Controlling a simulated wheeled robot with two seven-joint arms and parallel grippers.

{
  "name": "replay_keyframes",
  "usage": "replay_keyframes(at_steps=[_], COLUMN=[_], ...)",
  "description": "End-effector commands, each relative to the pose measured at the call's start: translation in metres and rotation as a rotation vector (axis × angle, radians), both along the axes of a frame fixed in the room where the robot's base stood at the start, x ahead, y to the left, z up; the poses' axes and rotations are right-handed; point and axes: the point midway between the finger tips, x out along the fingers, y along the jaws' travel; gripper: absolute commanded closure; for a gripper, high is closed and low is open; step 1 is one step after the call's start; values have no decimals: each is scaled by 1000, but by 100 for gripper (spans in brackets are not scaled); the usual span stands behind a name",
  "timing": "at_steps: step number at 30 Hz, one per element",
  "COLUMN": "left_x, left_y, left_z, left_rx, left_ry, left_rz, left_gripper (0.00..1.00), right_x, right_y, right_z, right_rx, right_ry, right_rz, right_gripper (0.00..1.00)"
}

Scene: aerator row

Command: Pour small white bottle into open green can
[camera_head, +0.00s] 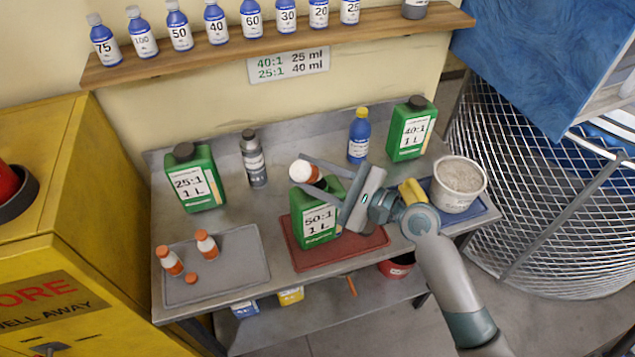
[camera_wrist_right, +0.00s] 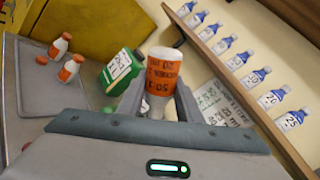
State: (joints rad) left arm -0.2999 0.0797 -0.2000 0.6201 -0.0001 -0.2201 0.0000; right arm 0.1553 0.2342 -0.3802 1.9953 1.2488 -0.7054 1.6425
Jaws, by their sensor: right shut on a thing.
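The small white bottle with an orange label (camera_head: 304,172) is between the fingers of my right gripper (camera_head: 324,178), which is shut on it. It is held above the open green can marked 50:1 1 L (camera_head: 318,224), which stands on the red tray. The bottle also shows in the right wrist view (camera_wrist_right: 163,78); its label print reads upside down and its flat white end is up, so it is tipped over. Its mouth and the can's opening are hidden, and no stream is visible. My left gripper is not in view.
The grey tray (camera_head: 245,258) holds two small orange-and-white bottles (camera_head: 169,261) and a loose orange cap (camera_head: 191,278). Other green cans (camera_head: 196,179) (camera_head: 411,129), a grey bottle (camera_head: 253,158), a blue bottle (camera_head: 359,137) and a white bucket (camera_head: 457,185) stand around. The red tray's edge (camera_head: 297,262) is bare.

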Motion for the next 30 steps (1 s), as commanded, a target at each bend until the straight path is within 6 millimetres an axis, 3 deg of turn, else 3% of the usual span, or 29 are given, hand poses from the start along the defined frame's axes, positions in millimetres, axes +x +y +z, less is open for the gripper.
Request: replay_keyframes(at_steps=[16,24,30], left_x=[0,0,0], left_y=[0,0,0], left_z=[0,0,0], left_rx=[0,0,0], left_ry=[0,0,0], left_rz=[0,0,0], left_gripper=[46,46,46], right_x=[-1,-15,-16], right_y=[1,9,9], right_z=[-1,-16,-17], right_rx=[-11,-172,-190], right_ry=[-17,-295,-328], right_rz=[1,1,0], right_gripper=[90,90,90])
